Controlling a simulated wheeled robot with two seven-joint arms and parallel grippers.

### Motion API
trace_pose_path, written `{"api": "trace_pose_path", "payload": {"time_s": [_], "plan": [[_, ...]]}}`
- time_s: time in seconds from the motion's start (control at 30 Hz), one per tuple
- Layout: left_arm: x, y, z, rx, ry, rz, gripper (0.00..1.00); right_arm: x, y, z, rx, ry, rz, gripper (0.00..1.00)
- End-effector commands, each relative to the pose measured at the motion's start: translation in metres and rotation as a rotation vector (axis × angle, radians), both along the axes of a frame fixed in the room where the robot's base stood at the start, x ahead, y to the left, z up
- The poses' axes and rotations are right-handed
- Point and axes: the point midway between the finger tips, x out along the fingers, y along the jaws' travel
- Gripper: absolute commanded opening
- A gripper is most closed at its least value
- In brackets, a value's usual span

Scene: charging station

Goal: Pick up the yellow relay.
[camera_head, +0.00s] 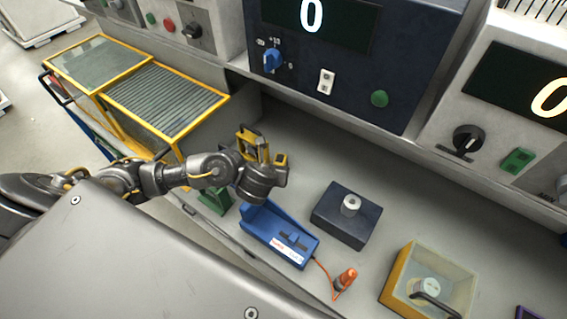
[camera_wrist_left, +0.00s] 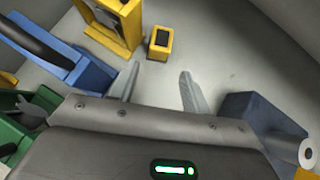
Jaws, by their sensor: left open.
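The yellow relay (camera_head: 281,160) is a small yellow block with a dark top, standing on the grey worktop. In the left wrist view the relay (camera_wrist_left: 160,42) is just beyond the fingertips, roughly centred between them. My left gripper (camera_head: 266,160) is open and empty; its two fingers also show in the wrist view (camera_wrist_left: 158,82). The relay is apart from both fingers. In the head view the gripper partly covers the area around the relay. My right gripper is not in view.
A taller yellow frame (camera_wrist_left: 118,22) stands close left of the relay. A blue tray device (camera_head: 280,235), a green holder (camera_head: 213,200) and a dark block with a white cylinder (camera_head: 342,222) stand nearer. A clear yellow box (camera_head: 400,270) is at right. Worktop right of the relay is free.

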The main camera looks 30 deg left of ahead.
Motion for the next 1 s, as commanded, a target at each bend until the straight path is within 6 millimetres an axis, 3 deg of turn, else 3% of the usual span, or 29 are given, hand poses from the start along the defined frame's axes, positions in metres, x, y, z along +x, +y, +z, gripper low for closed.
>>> {"api": "trace_pose_path", "payload": {"time_s": [0.1, 0.27, 0.53, 0.87, 1.0], "plan": [[0.001, -0.001, -0.010, 0.000, 0.000, -0.001, 0.47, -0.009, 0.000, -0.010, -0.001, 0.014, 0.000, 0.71], [0.003, -0.001, -0.011, 0.000, -0.001, -0.003, 0.47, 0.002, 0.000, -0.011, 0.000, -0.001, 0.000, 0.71], [0.030, 0.006, -0.042, 0.002, -0.001, -0.003, 0.47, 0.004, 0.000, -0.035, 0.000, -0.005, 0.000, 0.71], [0.041, 0.010, -0.050, 0.000, 0.000, 0.000, 0.47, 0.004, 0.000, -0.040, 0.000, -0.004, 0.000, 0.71], [0.054, 0.016, -0.063, 0.001, -0.002, 0.002, 0.47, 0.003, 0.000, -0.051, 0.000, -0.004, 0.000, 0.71]]}}
